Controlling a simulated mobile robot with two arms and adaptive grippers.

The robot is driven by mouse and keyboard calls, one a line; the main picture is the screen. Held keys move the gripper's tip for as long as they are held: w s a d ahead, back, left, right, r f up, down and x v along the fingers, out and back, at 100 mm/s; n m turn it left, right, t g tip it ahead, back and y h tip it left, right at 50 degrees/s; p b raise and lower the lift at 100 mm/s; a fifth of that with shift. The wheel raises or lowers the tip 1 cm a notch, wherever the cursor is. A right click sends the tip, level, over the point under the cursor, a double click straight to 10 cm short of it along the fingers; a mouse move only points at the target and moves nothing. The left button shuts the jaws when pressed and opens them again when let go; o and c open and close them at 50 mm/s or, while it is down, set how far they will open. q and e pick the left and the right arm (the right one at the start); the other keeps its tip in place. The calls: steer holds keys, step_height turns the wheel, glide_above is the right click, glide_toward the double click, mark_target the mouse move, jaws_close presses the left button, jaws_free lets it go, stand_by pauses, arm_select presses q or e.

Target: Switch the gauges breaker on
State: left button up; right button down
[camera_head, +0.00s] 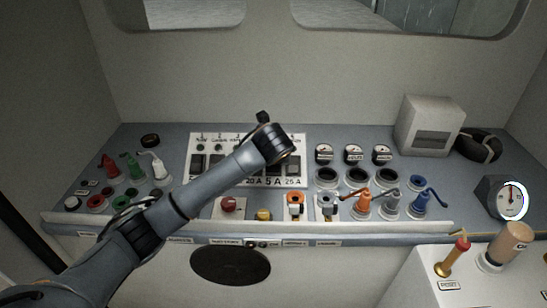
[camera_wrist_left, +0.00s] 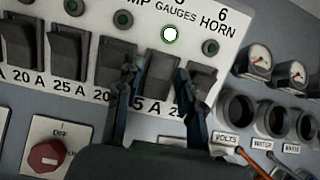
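The breaker panel (camera_head: 222,183) is a white plate with a row of black rocker switches and a small lamp above each. In the left wrist view the gauges breaker (camera_wrist_left: 161,77) is under the label GAUGES, second from the right. The lamp above it (camera_wrist_left: 170,34) glows bright white with a green rim; other visible lamps are dark. My left gripper (camera_wrist_left: 160,108) is open, its two fingers apart on either side of the lower part of this breaker. Contact cannot be told. In the head view my left arm hides much of the panel. My right gripper is not in view.
The horn breaker (camera_wrist_left: 201,80) is close to the right finger. Small round gauges (camera_head: 352,154) and dark sockets are right of the panel. A red knob (camera_head: 228,204) and several coloured connectors (camera_head: 363,201) line the console's front. A grey box (camera_head: 428,125) stands at the back right.

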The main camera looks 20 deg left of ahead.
arm_select(q)
steer(key=v, duration=1.1)
steer(key=shift+s+r, duration=0.2)
steer(key=shift+s, duration=0.1)
